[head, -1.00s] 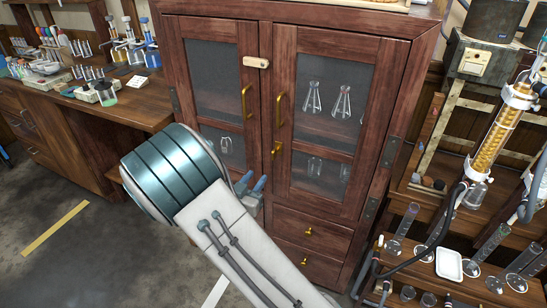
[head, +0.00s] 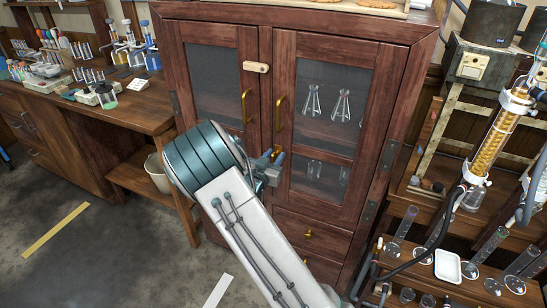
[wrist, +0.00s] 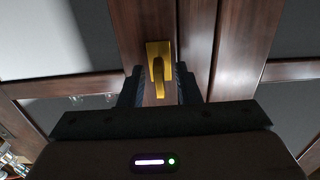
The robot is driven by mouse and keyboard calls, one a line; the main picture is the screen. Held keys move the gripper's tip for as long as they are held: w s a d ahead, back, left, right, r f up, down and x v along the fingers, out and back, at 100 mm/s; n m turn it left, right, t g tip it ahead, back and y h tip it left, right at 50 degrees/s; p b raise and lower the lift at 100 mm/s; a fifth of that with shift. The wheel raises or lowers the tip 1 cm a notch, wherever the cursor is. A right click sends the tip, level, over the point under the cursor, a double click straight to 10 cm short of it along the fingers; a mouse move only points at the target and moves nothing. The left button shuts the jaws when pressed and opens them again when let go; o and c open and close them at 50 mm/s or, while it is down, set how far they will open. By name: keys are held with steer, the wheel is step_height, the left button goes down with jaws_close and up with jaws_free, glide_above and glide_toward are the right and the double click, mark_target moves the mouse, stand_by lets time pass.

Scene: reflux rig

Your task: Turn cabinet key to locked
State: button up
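The brass cabinet key (wrist: 158,72) sits in its plate on the wooden door frame, in the middle of the wrist view. Its bow looks upright there. My gripper (wrist: 157,80) is open, with one dark finger on each side of the key and a gap showing on both sides. In the head view my gripper (head: 272,160) is at the cabinet front, just below the door handles, and mostly covers the key. The wooden cabinet (head: 390,110) has both glazed doors shut.
Two brass door handles (head: 280,113) stick out just above my gripper. A glassware rack (head: 400,235) stands at right, a workbench (head: 150,118) at left. Open floor lies at lower left.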

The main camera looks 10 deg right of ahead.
jaws_close()
